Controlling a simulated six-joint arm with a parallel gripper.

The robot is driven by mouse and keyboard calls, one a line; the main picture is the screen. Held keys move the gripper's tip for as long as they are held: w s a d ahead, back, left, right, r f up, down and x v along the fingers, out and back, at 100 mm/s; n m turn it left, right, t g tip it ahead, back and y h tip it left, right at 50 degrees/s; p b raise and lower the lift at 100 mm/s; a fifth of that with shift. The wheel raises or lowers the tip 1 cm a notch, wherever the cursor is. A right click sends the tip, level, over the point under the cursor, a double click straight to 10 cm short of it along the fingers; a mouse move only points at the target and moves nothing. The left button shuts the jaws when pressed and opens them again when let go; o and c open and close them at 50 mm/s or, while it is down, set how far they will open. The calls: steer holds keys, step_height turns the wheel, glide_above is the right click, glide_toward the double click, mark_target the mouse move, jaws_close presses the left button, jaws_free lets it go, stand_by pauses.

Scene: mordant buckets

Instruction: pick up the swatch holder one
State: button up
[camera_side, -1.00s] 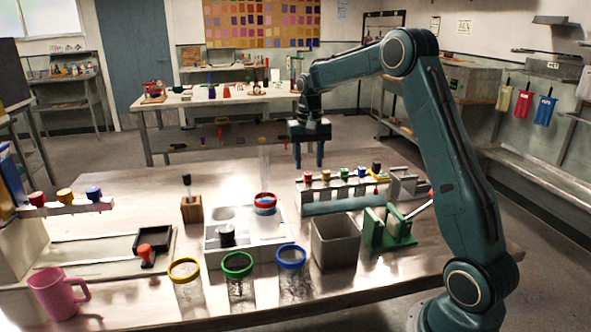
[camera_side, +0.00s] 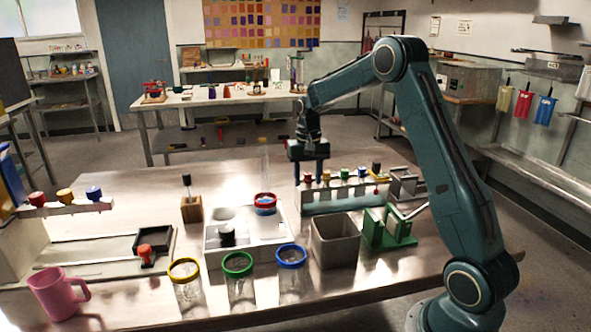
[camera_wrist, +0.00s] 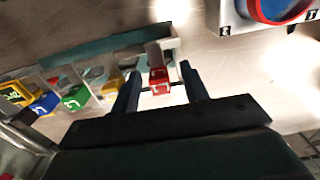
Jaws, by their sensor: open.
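Several swatch holders with coloured tops stand in a row in a pale rack (camera_side: 345,202). The red-topped holder (camera_side: 308,177) is at the left end in the side view. In the wrist view this red top (camera_wrist: 159,80), with a small white mark, shows between the finger tips. I cannot read the mark for certain. My gripper (camera_side: 309,172) is open, pointing down over the left end of the rack. In the wrist view my gripper (camera_wrist: 160,70) has one finger on each side of the red top. Whether they touch it is unclear.
Green (camera_wrist: 75,98), blue (camera_wrist: 44,102) and yellow (camera_wrist: 109,85) tops stand beside the red one. A grey bin (camera_side: 335,240) and a green stand (camera_side: 390,228) are in front of the rack. A red-and-blue ringed jar (camera_side: 265,203) sits left in a white tray.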

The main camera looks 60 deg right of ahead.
steer(key=shift+c, duration=0.3)
jaws_close()
steer(key=shift+r, duration=0.1)
step_height(320, 180, up, 20)
stand_by(0.9)
steer(key=shift+a, duration=0.1)
stand_by(0.5)
